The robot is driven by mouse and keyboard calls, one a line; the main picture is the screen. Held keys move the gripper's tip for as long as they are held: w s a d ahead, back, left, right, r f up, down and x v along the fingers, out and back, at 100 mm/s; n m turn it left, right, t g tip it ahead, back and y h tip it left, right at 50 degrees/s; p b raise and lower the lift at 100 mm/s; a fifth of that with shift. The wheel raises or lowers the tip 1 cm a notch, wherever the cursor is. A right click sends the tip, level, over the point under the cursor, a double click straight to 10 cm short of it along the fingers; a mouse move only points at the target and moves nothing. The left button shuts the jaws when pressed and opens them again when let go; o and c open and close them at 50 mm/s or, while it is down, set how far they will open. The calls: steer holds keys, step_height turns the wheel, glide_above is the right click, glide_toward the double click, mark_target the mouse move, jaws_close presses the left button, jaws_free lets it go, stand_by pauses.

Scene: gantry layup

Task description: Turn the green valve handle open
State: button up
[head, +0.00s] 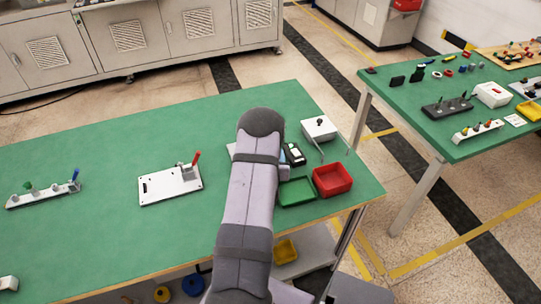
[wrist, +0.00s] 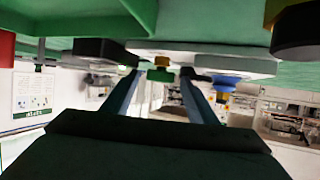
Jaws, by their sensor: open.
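In the wrist view, which looks upside down, a small green handle (wrist: 160,75) on a brass-coloured stem shows between the fingertips of my gripper (wrist: 162,74). The fingers are open on either side of it; I cannot tell whether either touches. A blue knob (wrist: 226,84) is to the right of the fingers, on a pale plate (wrist: 235,65). In the head view my arm hides the gripper and most of that spot; only a pale edge (head: 231,149) shows. Another green part (head: 28,187) stands on a rack at the far left, beside a blue lever.
A black block (wrist: 102,50) is close to the left finger in the wrist view. A green tray (head: 297,203), a red tray (head: 348,167), a black device (head: 294,153) and a white box (head: 318,128) crowd the arm. A white plate with a red lever (head: 195,158) stands left; clear table (head: 110,145) surrounds it.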

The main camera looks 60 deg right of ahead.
steer(key=shift+c, duration=0.3)
steer(key=c, duration=1)
steer(key=shift+w, duration=0.1)
steer(key=shift+w+m+g+h+b, duration=0.15)
steer(key=shift+m+g+h+b, duration=0.25)
steer(key=shift+m+g+b, duration=0.45)
steer(key=shift+r+m+g+b, duration=0.1)
steer(key=shift+m+g+b, duration=0.2)
steer(key=shift+m+g, duration=0.45)
